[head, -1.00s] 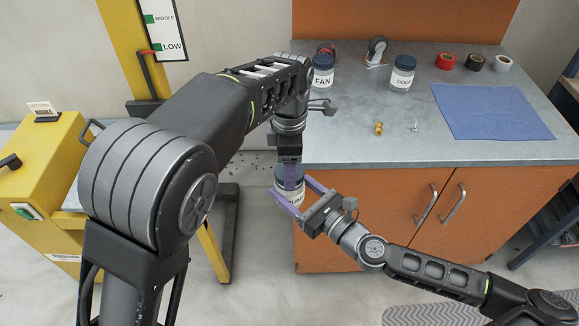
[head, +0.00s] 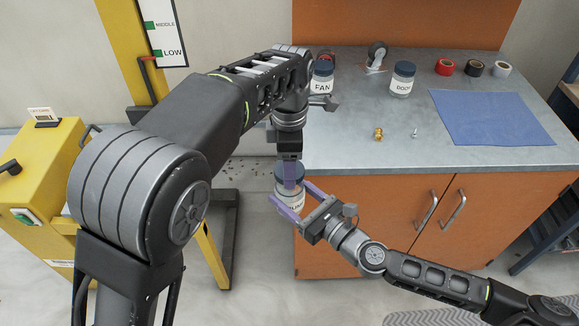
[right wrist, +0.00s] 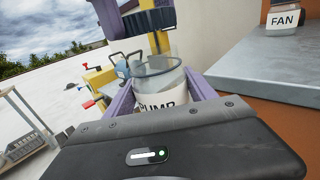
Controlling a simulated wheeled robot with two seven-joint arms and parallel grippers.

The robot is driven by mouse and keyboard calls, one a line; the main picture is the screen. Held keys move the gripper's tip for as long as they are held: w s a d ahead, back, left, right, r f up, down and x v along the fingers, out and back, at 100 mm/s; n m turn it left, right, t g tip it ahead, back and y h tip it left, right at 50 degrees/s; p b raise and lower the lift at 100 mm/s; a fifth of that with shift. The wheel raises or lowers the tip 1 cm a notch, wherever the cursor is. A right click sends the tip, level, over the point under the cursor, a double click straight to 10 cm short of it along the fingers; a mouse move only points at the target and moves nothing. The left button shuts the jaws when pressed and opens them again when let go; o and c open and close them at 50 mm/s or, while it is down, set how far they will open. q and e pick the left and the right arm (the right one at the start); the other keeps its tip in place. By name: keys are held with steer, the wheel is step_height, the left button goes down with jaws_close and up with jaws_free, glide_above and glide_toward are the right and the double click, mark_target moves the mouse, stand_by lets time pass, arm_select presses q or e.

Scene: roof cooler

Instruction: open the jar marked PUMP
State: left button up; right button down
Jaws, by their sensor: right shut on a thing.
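The PUMP jar (head: 291,202) is a clear glass jar with a white label, held upright off the cabinet's front left corner. My right gripper (head: 287,203) is shut around its body. In the right wrist view the PUMP jar (right wrist: 160,82) shows an open glass rim between the purple fingers. Its dark lid (right wrist: 149,20) is above the rim, with a gap between them. My left gripper (head: 290,178) points down from above, with its fingers at the lid (head: 279,171) and shut on it. The fingers partly hide the lid in the head view.
On the grey worktop (head: 330,140) stand the FAN jar (head: 322,82) and another lidded jar (head: 402,80). A caster, tape rolls, small brass and metal parts and a blue cloth (head: 490,117) lie there too. A yellow machine (head: 45,165) stands at left.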

arm_select(q)
steer(key=shift+r, duration=1.5)
